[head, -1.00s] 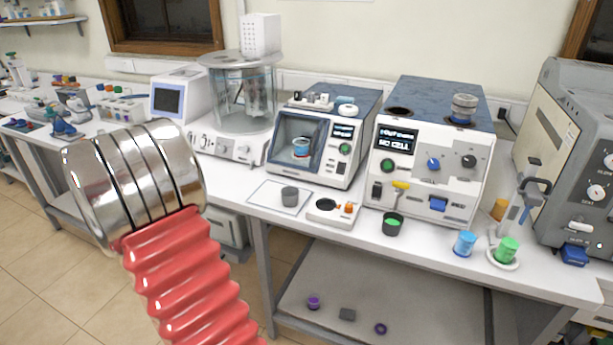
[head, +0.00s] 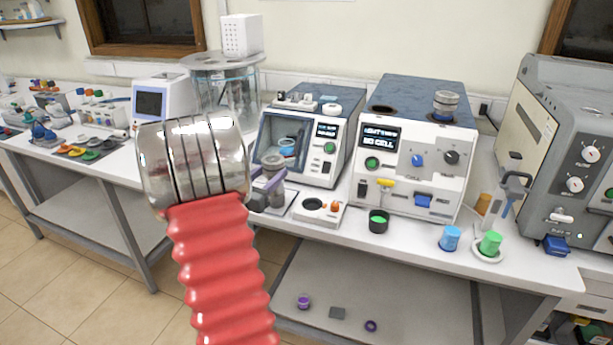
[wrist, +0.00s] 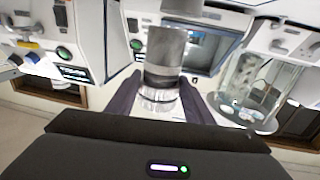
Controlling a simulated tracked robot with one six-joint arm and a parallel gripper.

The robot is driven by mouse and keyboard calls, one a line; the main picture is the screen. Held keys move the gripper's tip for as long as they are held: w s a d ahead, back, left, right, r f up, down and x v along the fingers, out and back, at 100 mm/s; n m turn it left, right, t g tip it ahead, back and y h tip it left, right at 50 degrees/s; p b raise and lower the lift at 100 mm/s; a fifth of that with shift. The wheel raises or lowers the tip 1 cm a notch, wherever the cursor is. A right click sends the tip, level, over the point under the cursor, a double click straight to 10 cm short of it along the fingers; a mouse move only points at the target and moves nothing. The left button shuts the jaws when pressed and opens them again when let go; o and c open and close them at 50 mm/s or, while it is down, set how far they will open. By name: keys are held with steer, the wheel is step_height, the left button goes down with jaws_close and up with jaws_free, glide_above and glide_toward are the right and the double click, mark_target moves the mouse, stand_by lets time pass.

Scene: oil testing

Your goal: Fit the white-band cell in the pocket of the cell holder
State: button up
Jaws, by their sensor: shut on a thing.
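In the wrist view my gripper (wrist: 160,98) is shut on a grey cylindrical cell (wrist: 166,62) with a pale, glossy end between the fingers. I take it for the white-band cell; its band is not clear. A low white block (head: 336,216) with a round dark pocket and orange knobs, apparently the cell holder, lies just right of my gripper. Its pocket looks empty.
A windowed machine (head: 330,172) stands behind, with a tester reading NO CELL (head: 408,179) to its right. A black cup with green contents (head: 378,222), a blue cup (head: 450,238) and a green cup (head: 490,243) stand along the front edge.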

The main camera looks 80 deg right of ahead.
steer(key=s+d+m+g+y, duration=0.1)
steer(key=s+d+m+g, duration=0.1)
steer(key=s, duration=0.8)
steer(key=shift+s+d+m+g+y, duration=0.4)
steer(key=shift+m+g, duration=0.2)
steer(key=shift+g, duration=0.6)
steer(key=shift+w, duration=0.1)
steer(key=shift+f, duration=1.75)
steer(key=shift+f, duration=0.95)
steer(key=shift+f, duration=0.5)
steer(key=o, duration=1.3)
steer(key=shift+a, duration=0.1)
